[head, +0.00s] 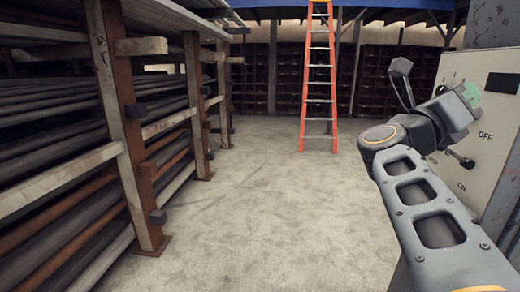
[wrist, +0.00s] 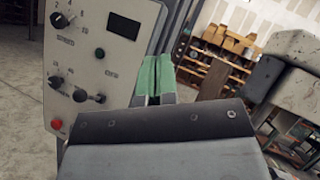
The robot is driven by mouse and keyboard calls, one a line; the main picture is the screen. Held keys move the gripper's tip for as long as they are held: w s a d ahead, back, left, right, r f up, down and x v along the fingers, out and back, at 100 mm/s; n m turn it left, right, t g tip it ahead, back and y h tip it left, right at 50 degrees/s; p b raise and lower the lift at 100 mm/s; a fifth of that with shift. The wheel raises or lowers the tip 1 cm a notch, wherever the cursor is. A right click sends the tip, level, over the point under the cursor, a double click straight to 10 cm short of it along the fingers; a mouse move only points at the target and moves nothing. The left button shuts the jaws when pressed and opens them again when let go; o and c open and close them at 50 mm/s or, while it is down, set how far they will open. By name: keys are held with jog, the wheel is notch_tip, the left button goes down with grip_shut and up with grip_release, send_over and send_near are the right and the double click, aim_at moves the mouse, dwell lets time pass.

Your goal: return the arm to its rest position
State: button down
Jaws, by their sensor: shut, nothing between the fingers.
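My gripper (head: 472,95) is at the end of my arm, at the right of the head view. Its green fingertips are beside the front of a light grey control panel (head: 492,150). In the wrist view the two green fingers of my gripper (wrist: 156,73) lie side by side, shut and empty. My arm reaches forward from the lower right of the head view and bends at a dark grey joint. The panel (wrist: 92,90) stands left of the fingers in the wrist view. I cannot tell whether the fingers touch it.
The panel carries OFF and ON labels, a black-knobbed lever (head: 462,160) and a red button (wrist: 57,124). A pipe rack (head: 115,120) lines the left side. An orange ladder (head: 318,90) stands at the back. The concrete floor (head: 260,200) between is clear.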

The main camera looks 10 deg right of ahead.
jog(key=w+a+f+n+t+y, duration=0.3)
jog(key=w+f+n+t+y, duration=0.25)
jog(key=n, duration=0.55)
jog(key=w+a+f+n+t+y, duration=0.25)
jog(key=w+n+t+y, duration=0.35)
jog(key=n+t, duration=0.4)
jog(key=w+a+f+n+g+y+p, duration=0.2)
jog(key=w+a+f+n+y, duration=0.2)
jog(key=a+f+n+y, duration=0.45)
jog(key=s+a+f+n+g+y+p, duration=0.1)
jog(key=s+a+f+n+g, duration=0.15)
jog(key=f+n, duration=0.25)
jog(key=s+a+f+n+g+y+p, duration=0.1)
jog(key=a+f+n+g+y, duration=0.1)
jog(key=f+n+g, duration=0.3)
jog(key=s+a+f+n+g+p, duration=0.2)
jog(key=s+a+f+n, duration=0.1)
jog(key=s, duration=0.3)
jog(key=s+a+f+n+g+p, duration=0.2)
jog(key=s+a+f+n+p, duration=0.1)
jog(key=s, duration=0.3)
jog(key=shift+a+f+n+g+y, duration=0.35)
jog(key=shift+a+f+g, duration=0.1)
jog(key=shift+f, duration=0.45)
jog(key=shift+d, duration=0.15)
